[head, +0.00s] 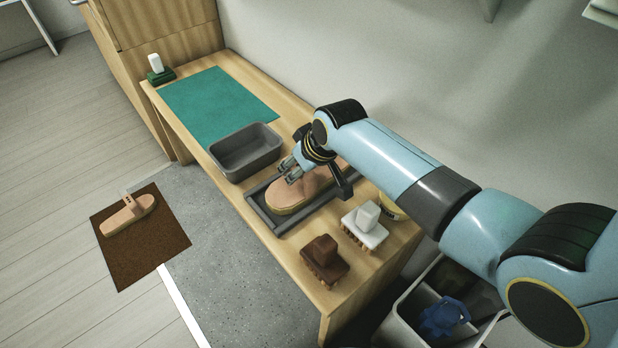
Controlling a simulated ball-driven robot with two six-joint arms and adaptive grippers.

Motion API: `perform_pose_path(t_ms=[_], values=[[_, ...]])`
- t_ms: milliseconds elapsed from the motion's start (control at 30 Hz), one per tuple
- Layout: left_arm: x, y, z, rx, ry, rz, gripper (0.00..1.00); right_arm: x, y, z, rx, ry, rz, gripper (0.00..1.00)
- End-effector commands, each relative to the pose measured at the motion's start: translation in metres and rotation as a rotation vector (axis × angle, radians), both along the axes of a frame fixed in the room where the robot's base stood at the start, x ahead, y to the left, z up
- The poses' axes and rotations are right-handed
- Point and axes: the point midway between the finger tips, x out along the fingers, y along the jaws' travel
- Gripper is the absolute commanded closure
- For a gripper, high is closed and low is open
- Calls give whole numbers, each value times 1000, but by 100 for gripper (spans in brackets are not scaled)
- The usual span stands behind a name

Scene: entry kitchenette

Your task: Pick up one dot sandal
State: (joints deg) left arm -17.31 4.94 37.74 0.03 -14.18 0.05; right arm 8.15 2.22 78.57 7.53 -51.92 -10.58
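A tan sandal (290,197) lies in a shallow grey tray (281,229) on the wooden bench. A second tan sandal (128,214) with an upright strap lies on a brown mat (148,256) on the floor at left. My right arm hides part of the sandal and the tray's far side. My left gripper is not in view.
A grey bin (246,152) stands beside the tray, with a teal mat (217,105) beyond it. A brown brush (323,262) and a white brush (364,228) stand nearer. A crate holding a blue item (441,318) is at lower right.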

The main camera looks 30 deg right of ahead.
Motion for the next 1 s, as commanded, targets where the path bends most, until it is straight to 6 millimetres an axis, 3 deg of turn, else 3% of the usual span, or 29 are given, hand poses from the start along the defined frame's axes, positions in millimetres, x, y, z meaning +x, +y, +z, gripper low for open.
perform_pose_path(t_ms=[33,300,767,867,1000], values=[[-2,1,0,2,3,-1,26,0,0,0,0,0,0,66],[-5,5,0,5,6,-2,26,0,0,0,0,1,0,100],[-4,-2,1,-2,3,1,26,0,0,3,0,-1,0,100],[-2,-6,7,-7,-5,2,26,1,0,15,0,-3,0,100],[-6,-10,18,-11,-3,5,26,2,0,47,0,-7,0,100]])
